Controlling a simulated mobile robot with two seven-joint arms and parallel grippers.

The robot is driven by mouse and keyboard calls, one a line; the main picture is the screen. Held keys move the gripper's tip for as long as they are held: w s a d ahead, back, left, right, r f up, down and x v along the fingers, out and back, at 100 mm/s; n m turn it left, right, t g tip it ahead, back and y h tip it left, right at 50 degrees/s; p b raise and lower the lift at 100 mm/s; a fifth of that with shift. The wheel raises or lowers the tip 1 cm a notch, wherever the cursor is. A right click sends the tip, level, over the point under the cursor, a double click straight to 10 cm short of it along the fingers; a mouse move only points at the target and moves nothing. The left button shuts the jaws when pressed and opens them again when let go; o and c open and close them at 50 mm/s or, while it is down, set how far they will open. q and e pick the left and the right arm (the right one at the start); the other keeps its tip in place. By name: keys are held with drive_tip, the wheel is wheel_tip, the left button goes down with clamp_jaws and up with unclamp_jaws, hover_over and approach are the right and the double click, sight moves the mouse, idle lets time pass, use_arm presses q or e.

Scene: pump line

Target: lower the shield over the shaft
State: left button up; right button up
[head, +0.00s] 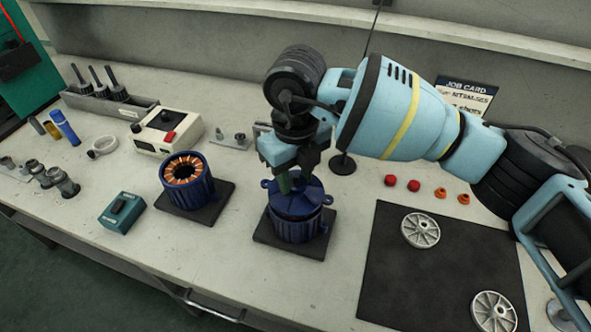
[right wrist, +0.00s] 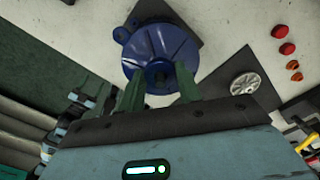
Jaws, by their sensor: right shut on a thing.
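The blue shield (head: 312,191), a round cap with small ears, is at the top of a blue ribbed motor housing (head: 298,230) on a dark pad. My right gripper (head: 291,183) is over the shield, its green fingers pointing down and shut on the shield's middle. In the right wrist view the shield (right wrist: 163,45) shows as a blue disc beyond the fingertips. The shaft is hidden beneath the shield and gripper. I cannot tell whether the shield touches the housing or sits just above it. My left gripper is not in view.
An open stator with copper windings (head: 187,173) stands on a pad to the left. A teal switch box (head: 122,212) and a cream tester (head: 167,132) are farther left. A dark mat (head: 440,270) with two grey wheels lies right. Red and orange caps sit behind it.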

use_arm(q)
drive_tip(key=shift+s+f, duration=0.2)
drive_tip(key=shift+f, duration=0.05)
use_arm(e)
drive_tip(key=shift+f, duration=0.45)
drive_tip(key=o, duration=1.1)
drive_tip(key=shift+c, duration=0.2)
drive_tip(key=shift+o, duration=0.4)
drive_tip(key=shift+o, duration=0.8)
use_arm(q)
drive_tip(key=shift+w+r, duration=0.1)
use_arm(e)
drive_tip(key=shift+r, duration=0.1)
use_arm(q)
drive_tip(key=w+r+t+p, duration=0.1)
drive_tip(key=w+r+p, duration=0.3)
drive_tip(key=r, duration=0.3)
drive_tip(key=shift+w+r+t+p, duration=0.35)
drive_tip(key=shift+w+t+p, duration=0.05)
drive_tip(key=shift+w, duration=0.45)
use_arm(e)
wheel_tip(320, 180, up, 12)
drive_tip(key=shift+f, duration=0.2)
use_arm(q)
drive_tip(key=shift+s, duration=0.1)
